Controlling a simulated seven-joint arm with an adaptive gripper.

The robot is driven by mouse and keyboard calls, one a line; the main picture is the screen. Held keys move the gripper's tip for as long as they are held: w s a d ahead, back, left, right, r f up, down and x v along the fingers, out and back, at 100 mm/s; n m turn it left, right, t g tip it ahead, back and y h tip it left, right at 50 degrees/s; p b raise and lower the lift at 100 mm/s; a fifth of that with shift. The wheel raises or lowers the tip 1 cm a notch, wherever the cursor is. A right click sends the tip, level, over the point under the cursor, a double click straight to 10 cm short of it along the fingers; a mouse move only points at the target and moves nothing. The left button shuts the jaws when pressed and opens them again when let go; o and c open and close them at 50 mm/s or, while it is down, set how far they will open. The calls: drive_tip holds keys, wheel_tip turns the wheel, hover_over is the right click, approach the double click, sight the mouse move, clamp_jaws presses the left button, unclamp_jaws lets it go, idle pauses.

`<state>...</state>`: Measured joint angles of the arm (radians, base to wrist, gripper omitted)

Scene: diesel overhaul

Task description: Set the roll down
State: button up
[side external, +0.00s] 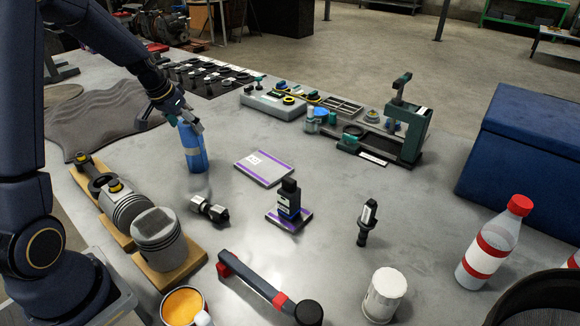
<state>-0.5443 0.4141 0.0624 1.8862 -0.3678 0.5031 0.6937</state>
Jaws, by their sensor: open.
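Pistons (160,238) on wooden blocks stand in front of the roll. A black-and-silver part (209,209) lies nearby. A grey wavy mat (100,122) lies left.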

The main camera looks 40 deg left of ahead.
drive_tip(key=v, duration=0.9)
drive_tip(key=s+d+r+m, duration=0.1)
drive_tip(key=s+d+r, duration=0.15)
drive_tip(key=d, duration=0.35)
drive_tip(key=s+d+r, duration=0.2)
drive_tip(key=d+r, duration=0.1)
drive_tip(key=d, duration=0.3)
drive_tip(key=s+d+m+t, duration=0.1)
drive_tip(key=s+d, duration=1)
drive_tip(key=s, duration=0.2)
drive_tip(key=shift+f+h, duration=0.35)
drive_tip(key=shift+h, duration=0.05)
